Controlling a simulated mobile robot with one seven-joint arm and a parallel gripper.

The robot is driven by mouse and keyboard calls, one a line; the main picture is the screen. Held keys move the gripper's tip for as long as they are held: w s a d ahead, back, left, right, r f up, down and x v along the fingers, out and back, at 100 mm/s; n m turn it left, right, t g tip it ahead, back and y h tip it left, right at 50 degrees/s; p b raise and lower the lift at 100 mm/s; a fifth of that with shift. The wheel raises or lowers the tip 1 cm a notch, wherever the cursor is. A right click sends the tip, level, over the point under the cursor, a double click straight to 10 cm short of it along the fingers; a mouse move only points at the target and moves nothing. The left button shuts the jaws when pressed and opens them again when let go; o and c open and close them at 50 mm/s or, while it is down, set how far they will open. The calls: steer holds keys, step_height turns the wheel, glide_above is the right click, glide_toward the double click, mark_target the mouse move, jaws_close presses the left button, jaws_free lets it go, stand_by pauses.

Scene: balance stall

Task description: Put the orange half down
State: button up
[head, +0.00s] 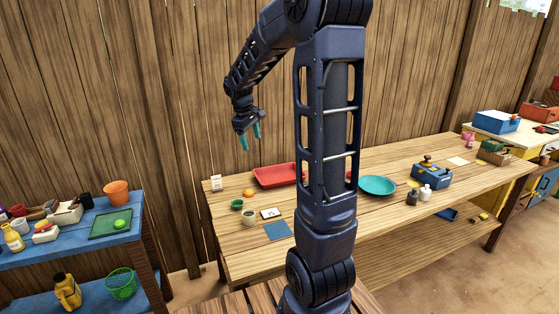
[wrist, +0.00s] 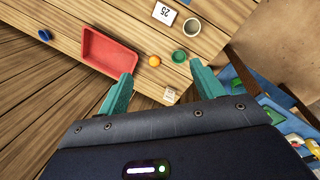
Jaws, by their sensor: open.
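The orange half (head: 249,192) sits on the wooden table near its back left, just left of the red tray (head: 275,177). In the wrist view the orange half (wrist: 154,61) rests on bare wood between the red tray (wrist: 108,55) and a green cup (wrist: 179,56). My gripper (head: 250,139) is raised above the back left of the table, fingers pointing down. In the wrist view my gripper (wrist: 158,92) has its teal fingers wide apart with nothing between them. The orange half is clear of both fingers.
A cream cup (wrist: 192,27), a number card (wrist: 164,14) and a small white box (wrist: 171,96) are near the orange half. A blue mat (head: 278,231), a teal plate (head: 377,186) and a blue scale (head: 431,175) share the table. A blue side table (head: 60,247) stands left.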

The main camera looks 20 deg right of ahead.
steer(key=s+r+m+t+y, duration=0.2)
steer(key=s+m, duration=0.5)
steer(key=s, duration=2.1)
steer(key=shift+r+m+t, duration=0.4)
steer(key=shift+r+t, duration=0.4)
steer(key=shift+r, duration=0.15)
